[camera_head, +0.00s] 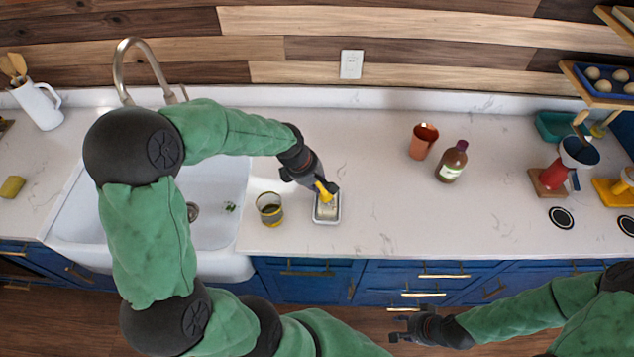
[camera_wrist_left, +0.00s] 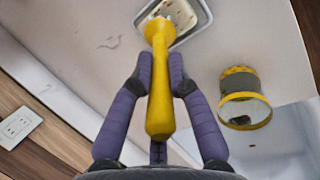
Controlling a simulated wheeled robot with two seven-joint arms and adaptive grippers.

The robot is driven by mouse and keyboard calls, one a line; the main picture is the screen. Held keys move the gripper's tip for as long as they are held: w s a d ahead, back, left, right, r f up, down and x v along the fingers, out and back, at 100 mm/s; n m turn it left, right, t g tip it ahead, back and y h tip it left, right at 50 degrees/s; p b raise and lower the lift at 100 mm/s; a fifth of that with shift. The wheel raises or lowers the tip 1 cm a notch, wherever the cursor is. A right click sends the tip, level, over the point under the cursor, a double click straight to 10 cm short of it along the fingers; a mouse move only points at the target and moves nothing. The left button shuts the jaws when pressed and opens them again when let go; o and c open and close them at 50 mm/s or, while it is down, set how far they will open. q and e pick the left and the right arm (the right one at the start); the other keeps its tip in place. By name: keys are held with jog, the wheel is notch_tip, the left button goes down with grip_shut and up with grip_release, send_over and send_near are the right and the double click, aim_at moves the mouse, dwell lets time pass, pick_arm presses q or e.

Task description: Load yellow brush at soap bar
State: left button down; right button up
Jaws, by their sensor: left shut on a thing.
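My left gripper (camera_head: 328,190) is shut on the yellow brush (camera_head: 323,191). In the left wrist view the brush (camera_wrist_left: 160,95) lies between the two fingers (camera_wrist_left: 160,75), its head pointing away from the wrist. The brush head is over the soap dish (camera_head: 327,220), where the pale soap bar (camera_head: 326,211) lies. In the left wrist view the head overlaps the soap (camera_wrist_left: 182,14) inside the dish rim (camera_wrist_left: 205,15); I cannot tell whether they touch. My right gripper (camera_head: 396,328) is empty, its fingers apart, low in front of the counter.
A yellow-rimmed cup (camera_head: 270,208) stands left of the dish, beside the white sink (camera_head: 215,240). A copper cup (camera_head: 423,141) and a brown bottle (camera_head: 452,162) stand to the right. The counter between the dish and the bottle is clear.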

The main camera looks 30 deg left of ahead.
pick_arm(q)
jog(key=shift+r+p, duration=2.8)
jog(key=shift+r, duration=0.7)
jog(key=shift+f, duration=0.1)
